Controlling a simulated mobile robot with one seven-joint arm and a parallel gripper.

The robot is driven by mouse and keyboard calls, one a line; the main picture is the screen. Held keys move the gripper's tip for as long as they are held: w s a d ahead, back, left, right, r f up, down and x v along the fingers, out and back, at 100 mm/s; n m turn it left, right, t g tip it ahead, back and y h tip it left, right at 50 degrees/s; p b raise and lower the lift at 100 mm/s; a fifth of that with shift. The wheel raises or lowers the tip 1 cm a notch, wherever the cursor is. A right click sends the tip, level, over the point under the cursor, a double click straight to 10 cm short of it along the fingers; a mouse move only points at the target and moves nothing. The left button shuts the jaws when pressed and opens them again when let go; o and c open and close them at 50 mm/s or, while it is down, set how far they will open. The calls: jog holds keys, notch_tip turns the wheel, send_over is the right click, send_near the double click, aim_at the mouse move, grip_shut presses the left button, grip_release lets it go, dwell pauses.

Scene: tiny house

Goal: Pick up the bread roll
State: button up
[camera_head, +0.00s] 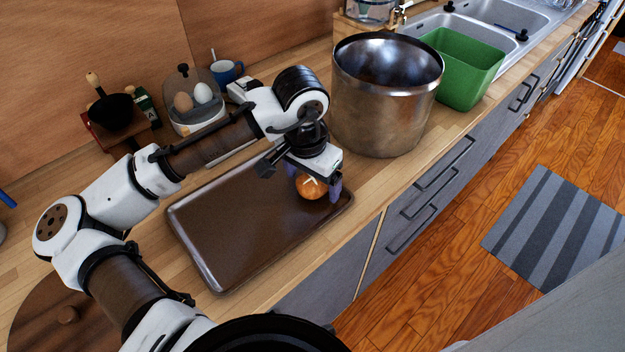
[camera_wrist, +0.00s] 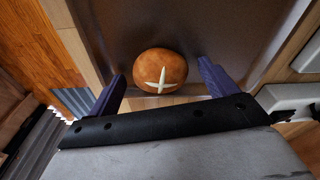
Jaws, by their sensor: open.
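The bread roll (camera_head: 310,187) is round and golden brown with a pale cross cut on top. It sits on the right end of a dark brown baking tray (camera_head: 235,225) on the counter. In the wrist view the roll (camera_wrist: 161,70) shows near the middle, just beyond my fingertips. My gripper (camera_head: 318,190) is above and around the roll, pointing down, with one purple finger visible on the roll's right and the other partly behind it. In the wrist view the two purple fingers stand apart, one on each side, and nothing is held between them.
A large steel pot (camera_head: 385,100) stands close to the right of my gripper, with a green bin (camera_head: 470,75) beyond it. An egg holder (camera_head: 192,105), a blue mug (camera_head: 227,71) and a black bowl (camera_head: 113,112) stand behind the tray. The tray's left part is bare.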

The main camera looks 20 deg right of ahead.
aim_at(312, 178)
jog(key=shift+f, duration=0.25)
jog(key=c, duration=1.1)
jog(key=shift+r, duration=0.15)
notch_tip(312, 178, up, 20)
jog(key=shift+f+b, duration=0.1)
jog(key=shift+b, duration=0.5)
jog(key=shift+w, duration=0.1)
